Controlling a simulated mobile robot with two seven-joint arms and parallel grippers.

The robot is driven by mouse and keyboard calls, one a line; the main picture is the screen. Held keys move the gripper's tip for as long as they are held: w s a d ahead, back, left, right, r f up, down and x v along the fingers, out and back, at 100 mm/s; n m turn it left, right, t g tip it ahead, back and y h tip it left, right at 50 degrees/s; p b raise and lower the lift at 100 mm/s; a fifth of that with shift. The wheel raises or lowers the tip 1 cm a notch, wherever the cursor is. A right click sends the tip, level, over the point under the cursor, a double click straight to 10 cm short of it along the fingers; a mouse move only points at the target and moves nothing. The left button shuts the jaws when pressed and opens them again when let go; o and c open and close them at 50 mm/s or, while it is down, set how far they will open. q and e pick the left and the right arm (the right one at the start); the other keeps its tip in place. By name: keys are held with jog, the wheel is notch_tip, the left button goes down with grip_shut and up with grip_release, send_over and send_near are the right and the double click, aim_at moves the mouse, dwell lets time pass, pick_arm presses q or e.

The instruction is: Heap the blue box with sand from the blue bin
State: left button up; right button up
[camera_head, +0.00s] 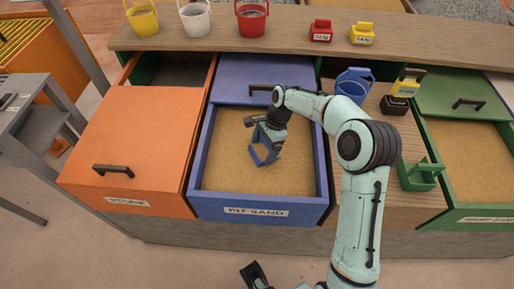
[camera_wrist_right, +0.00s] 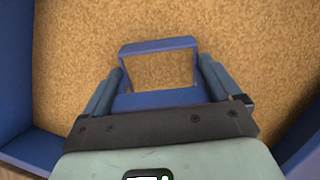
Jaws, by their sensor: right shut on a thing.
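My right gripper (camera_head: 267,136) is inside the bin's outline, shut on the small blue box (camera_head: 257,154). The box is tilted in the head view. In the right wrist view the box's blue rim (camera_wrist_right: 158,46) shows between the fingers (camera_wrist_right: 158,85), with sand colour inside it. I cannot tell whether that is sand in the box or the bed behind it. A dark part at the bottom edge may be my left gripper (camera_head: 254,275); its jaws are unclear.
An orange drawer unit (camera_head: 140,130) stands left of the bin. To the right, a wooden top holds a blue bucket (camera_head: 354,84), a yellow-and-black item (camera_head: 405,88) and a green handled box (camera_head: 418,176). A green sand bin (camera_head: 462,165) lies beyond. Buckets line the back shelf (camera_head: 285,40).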

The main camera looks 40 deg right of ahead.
jog(key=shift+s+d+f+h+b, duration=0.15)
jog(key=shift+d+f+b, duration=0.15)
jog(key=shift+d, duration=0.15)
jog(key=shift+w+d+f+h+b, duration=0.15)
jog(key=shift+d+f+b, duration=0.1)
jog(key=shift+d, duration=0.2)
pick_arm(q)
jog(key=w+a+f+t+b, duration=0.2)
jog(key=w+f, duration=0.2)
pick_arm(e)
jog(key=a+h, duration=0.2)
jog(key=h, duration=0.1)
jog(key=shift+w+a+f+g+h, duration=0.1)
jog(key=shift+a+f+g+h, duration=0.05)
jog(key=shift+f+g+h, duration=0.2)
pick_arm(q)
jog(key=s+d+r+g+p, duration=0.2)
jog(key=s+r+p, duration=0.2)
jog(key=r+p, duration=1.1)
jog(key=shift+g, duration=0.3)
pick_arm(e)
notch_tip(320, 180, up, 21)
jog(key=a, duration=0.1)
jog(key=shift+w+a, duration=0.15)
jog(key=shift+a, duration=0.25)
